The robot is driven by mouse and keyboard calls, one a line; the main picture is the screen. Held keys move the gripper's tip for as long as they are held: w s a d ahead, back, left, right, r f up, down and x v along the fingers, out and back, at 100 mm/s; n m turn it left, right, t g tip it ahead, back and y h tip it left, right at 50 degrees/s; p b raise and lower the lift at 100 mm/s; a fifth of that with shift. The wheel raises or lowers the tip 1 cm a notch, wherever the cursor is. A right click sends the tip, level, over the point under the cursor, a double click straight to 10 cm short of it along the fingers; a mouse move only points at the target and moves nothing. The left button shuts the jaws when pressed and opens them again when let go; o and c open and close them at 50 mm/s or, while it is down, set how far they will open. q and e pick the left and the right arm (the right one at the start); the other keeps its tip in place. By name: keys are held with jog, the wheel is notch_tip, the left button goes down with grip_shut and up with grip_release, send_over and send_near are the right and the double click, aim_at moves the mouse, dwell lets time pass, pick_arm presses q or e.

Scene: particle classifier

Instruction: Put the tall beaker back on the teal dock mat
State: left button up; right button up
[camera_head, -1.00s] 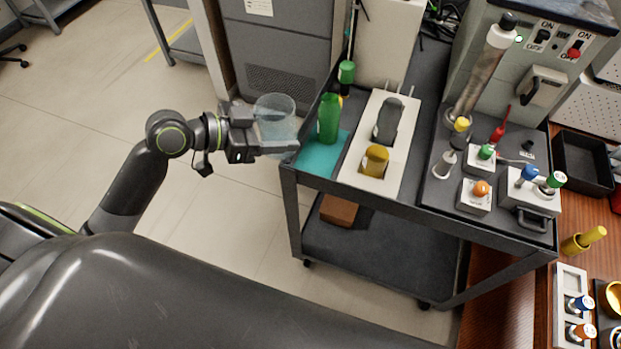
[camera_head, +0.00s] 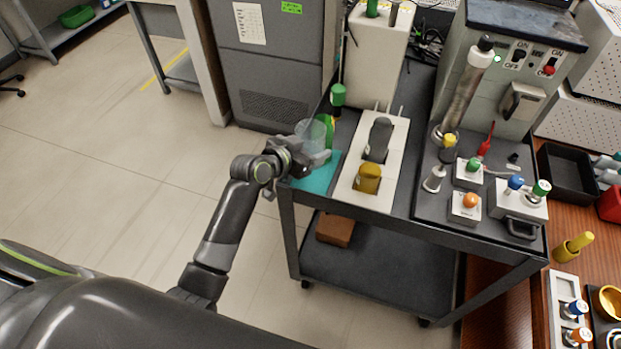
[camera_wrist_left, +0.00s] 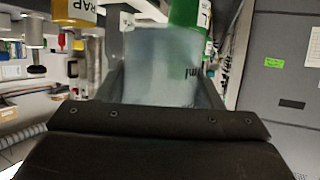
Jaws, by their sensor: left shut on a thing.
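The tall beaker (camera_head: 312,133) is clear and pale blue. My left gripper (camera_head: 310,160) is shut on it and holds it over the left end of the cart, above or close to the teal dock mat (camera_head: 318,178). I cannot tell whether its base touches the mat, because the gripper hides it. In the left wrist view the beaker (camera_wrist_left: 160,68) stands between the fingers, with the green bottle (camera_wrist_left: 190,25) just behind it. The bottle also shows behind the beaker in the head view (camera_head: 329,127). My right gripper is not in view.
A white holder (camera_head: 382,195) with a grey and a yellow piece stands right of the mat. A green-capped bottle (camera_head: 338,96) is behind the beaker. A dark tray (camera_head: 425,205) with several small items lies farther right. The floor left of the cart is clear.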

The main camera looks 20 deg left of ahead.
pick_arm(q)
notch_tip(320, 180, down, 9)
jog(key=shift+f, duration=0.1)
dwell(0.4)
jog(key=shift+f+b, duration=0.1)
jog(key=shift+b, duration=0.3)
jog(key=o, duration=1.2)
jog(key=v, duration=1.2)
